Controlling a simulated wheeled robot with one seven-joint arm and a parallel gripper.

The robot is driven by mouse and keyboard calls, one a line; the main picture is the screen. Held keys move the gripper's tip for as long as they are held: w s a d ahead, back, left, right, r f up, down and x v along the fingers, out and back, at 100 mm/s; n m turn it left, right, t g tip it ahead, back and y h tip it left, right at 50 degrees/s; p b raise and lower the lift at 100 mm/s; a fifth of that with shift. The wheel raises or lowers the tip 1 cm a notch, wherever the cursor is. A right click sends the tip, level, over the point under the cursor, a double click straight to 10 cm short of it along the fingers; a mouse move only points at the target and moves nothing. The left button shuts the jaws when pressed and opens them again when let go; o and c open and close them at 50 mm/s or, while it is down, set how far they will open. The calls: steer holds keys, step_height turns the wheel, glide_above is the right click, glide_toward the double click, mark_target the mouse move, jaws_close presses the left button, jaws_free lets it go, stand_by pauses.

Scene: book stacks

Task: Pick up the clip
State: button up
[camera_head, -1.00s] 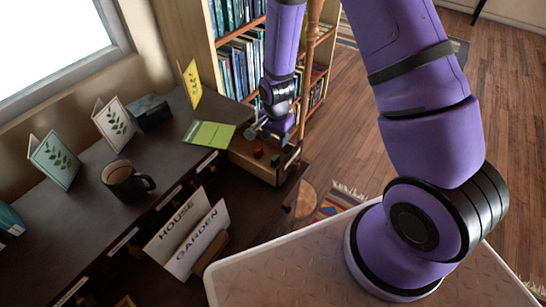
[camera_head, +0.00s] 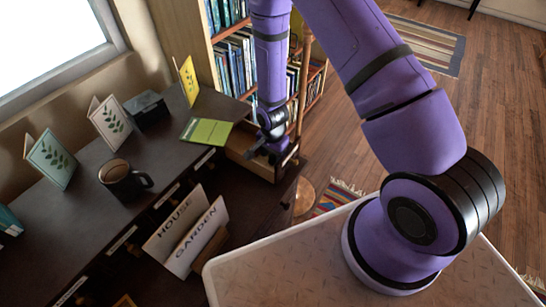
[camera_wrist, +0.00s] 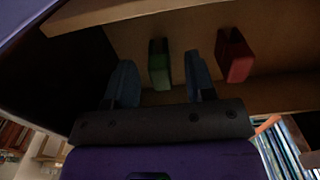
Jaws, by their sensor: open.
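A small green clip (camera_wrist: 159,65) and a small red clip (camera_wrist: 233,56) are in an open wooden drawer (camera_head: 253,166), seen dimly in the wrist view. My gripper (camera_head: 259,148) is at the drawer, fingers open. In the wrist view, the green clip appears in the gap between my two blue-grey fingers, apart from both. I cannot tell how deep it is between them. The red clip lies to the right, outside the right finger. In the head view my gripper and wrist hide both clips.
The drawer walls are close around my gripper. A green booklet (camera_head: 207,131) lies on the dark desktop (camera_head: 75,203) beside the drawer. A mug (camera_head: 124,181), upright cards and a HOUSE/GARDEN sign (camera_head: 186,238) stand to the left. A bookshelf (camera_head: 233,62) is behind.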

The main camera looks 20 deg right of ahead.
steer(key=shift+f, duration=1.1)
jaws_close()
steer(key=shift+r, duration=0.2)
